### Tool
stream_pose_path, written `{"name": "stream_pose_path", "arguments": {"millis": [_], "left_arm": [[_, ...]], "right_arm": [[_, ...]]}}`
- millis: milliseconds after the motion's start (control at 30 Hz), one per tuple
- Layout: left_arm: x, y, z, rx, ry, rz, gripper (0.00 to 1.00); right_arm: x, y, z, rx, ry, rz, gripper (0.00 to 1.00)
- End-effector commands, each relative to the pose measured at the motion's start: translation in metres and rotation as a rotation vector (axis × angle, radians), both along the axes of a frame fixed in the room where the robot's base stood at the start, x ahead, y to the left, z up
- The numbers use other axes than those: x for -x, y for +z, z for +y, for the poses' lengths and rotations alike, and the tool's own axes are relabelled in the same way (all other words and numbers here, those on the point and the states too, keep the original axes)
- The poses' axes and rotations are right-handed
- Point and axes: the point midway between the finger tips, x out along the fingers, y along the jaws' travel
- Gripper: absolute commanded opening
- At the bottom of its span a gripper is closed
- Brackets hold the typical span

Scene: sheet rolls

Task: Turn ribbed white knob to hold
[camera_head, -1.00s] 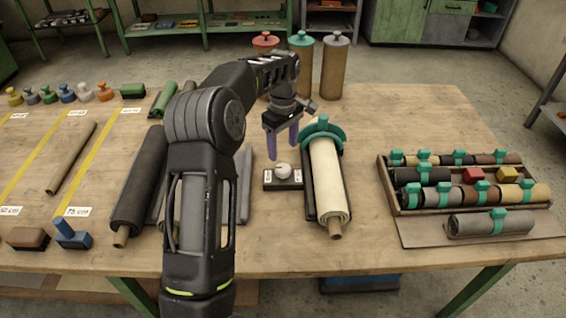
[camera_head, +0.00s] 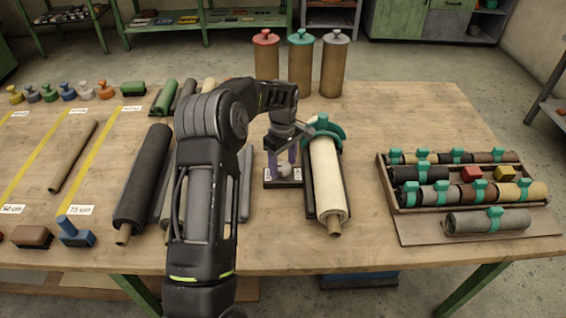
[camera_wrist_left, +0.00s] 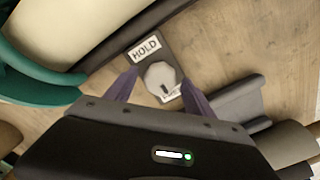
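The ribbed white knob (camera_head: 284,171) sits on a small dark plate (camera_head: 269,184) on the table, left of the cream roll. In the left wrist view the knob (camera_wrist_left: 161,77) has a dark mark on the side away from the HOLD label (camera_wrist_left: 146,49). A second white label (camera_wrist_left: 171,97) is partly hidden by the knob and a finger. My left gripper (camera_head: 283,160) is open, pointing down, with its purple fingers on either side of the knob. In the left wrist view the gripper (camera_wrist_left: 158,85) shows no clear finger contact with it. My right gripper is not in view.
The cream roll (camera_head: 327,180) in its dark cradle, with a teal curved piece (camera_head: 325,131), lies close right of the knob. Dark rolls (camera_head: 143,180) lie to the left. A rack of strapped rolls (camera_head: 394,206) stands at right. Tall capped cylinders (camera_head: 300,70) stand behind.

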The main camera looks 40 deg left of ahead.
Motion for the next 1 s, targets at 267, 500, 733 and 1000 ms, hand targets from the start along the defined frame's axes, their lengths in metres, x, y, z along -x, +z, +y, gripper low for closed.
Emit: {"name": "stream_pose_path", "arguments": {"millis": [267,500,733,1000], "left_arm": [[0.0,0.0004,0.0001,0.0,0.0,0.0,0.38],[-0.0001,0.0006,0.0001,0.0,0.0,0.0,0.19],[-0.0001,0.0007,0.0001,0.0,0.0,0.0,0.02],[-0.0001,0.0003,0.0002,0.0,-0.022,-0.001,0.02]], "right_arm": [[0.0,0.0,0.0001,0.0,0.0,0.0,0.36],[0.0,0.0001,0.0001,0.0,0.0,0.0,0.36],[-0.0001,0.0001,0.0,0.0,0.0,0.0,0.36],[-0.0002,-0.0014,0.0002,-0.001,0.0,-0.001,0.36]]}}
